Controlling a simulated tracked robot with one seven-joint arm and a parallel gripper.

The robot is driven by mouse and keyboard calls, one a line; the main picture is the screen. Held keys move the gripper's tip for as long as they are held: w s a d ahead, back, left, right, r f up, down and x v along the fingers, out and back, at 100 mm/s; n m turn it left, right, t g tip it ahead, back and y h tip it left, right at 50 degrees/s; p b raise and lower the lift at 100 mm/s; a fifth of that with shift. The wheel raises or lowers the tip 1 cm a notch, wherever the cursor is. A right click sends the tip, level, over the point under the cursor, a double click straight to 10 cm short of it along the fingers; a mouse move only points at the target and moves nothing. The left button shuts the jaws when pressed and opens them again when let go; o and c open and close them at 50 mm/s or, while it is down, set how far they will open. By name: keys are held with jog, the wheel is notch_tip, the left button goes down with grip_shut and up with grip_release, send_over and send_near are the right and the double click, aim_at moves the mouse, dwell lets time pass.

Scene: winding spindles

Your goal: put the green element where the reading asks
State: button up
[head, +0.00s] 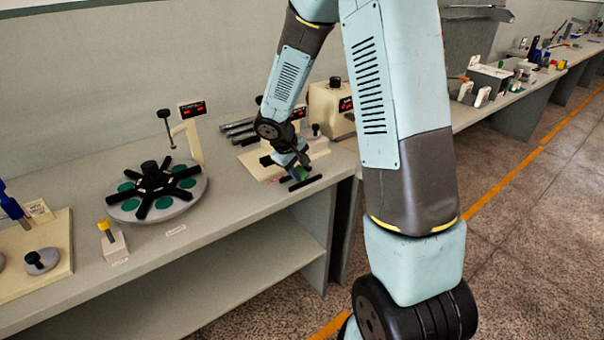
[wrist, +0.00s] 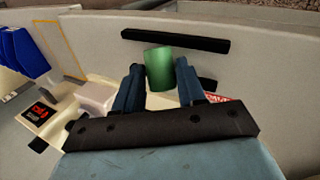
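The green element (wrist: 159,69) is a cylinder between the two blue fingers of my gripper (wrist: 160,80) in the wrist view. The fingers appear to touch it on both sides. In the head view my gripper (head: 297,171) is low over the right part of the near bench, with a bit of green at its tips. A round grey turntable (head: 189,209) with green discs and a black spoked hub (head: 155,180) stands to the left. A display with red digits (head: 192,108) is behind it; the digits are too small to read.
A black bar (wrist: 175,40) lies beyond the fingers in the wrist view. A small block with a yellow-topped peg (head: 113,244) stands left of centre on the bench. A beige box (head: 327,106) with another display (head: 346,104) is behind my gripper. The bench front is mostly clear.

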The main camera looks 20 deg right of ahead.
jog(key=shift+d+f, duration=0.15)
jog(key=shift+f, duration=0.25)
jog(key=shift+c, duration=0.5)
grip_shut()
jog(key=shift+w, duration=0.1)
